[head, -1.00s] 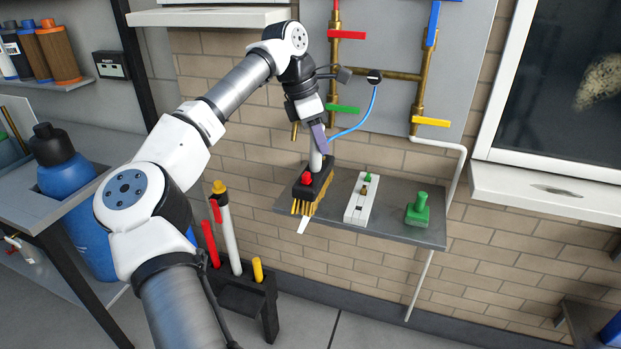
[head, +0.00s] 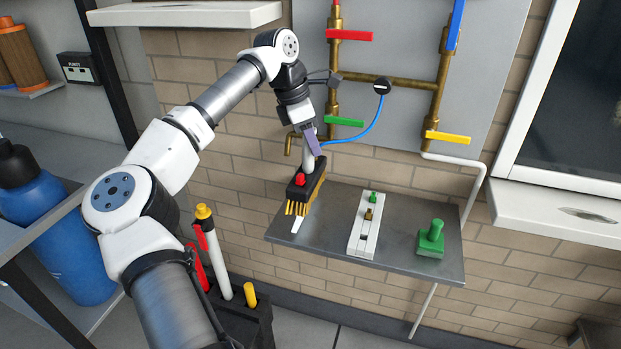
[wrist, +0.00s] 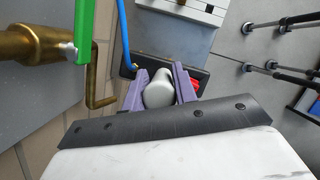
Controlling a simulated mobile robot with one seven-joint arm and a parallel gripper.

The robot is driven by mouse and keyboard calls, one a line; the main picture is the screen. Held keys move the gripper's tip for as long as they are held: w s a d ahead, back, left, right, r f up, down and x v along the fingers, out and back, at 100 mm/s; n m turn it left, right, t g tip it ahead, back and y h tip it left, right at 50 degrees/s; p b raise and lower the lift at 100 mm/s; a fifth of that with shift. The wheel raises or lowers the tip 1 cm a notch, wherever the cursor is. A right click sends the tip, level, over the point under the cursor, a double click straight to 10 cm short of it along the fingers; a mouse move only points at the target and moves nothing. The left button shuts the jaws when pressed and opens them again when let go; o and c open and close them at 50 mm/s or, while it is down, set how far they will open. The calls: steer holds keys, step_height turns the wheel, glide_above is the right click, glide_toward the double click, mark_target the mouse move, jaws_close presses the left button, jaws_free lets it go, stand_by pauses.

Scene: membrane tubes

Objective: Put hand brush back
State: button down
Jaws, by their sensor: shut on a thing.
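The hand brush (head: 309,183) has a black head, yellow bristles, a red knob and a light grey handle. My gripper (head: 312,142), with purple fingers, is shut on the handle from above. In the wrist view the grey handle (wrist: 158,92) sits between the two fingers, with the black head (wrist: 190,78) beyond them. A small white strip (head: 297,226) shows below the bristle tips.
On the shelf stand a white block (head: 358,240) with green and brass pegs and a green stamp-like piece (head: 431,240). Brass pipes (head: 400,83), coloured valve levers and a blue hose (head: 368,124) are close behind. A black rack (head: 262,315) holds tools at lower left.

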mark_target(313, 169)
step_height(313, 169, down, 7)
steer(key=shift+r+p, duration=0.2)
steer(key=shift+p, duration=0.25)
steer(key=c, duration=1.1)
jaws_free()
steer(key=shift+f, duration=0.1)
steer(key=b+v, duration=0.1)
steer(key=v, duration=1.1)
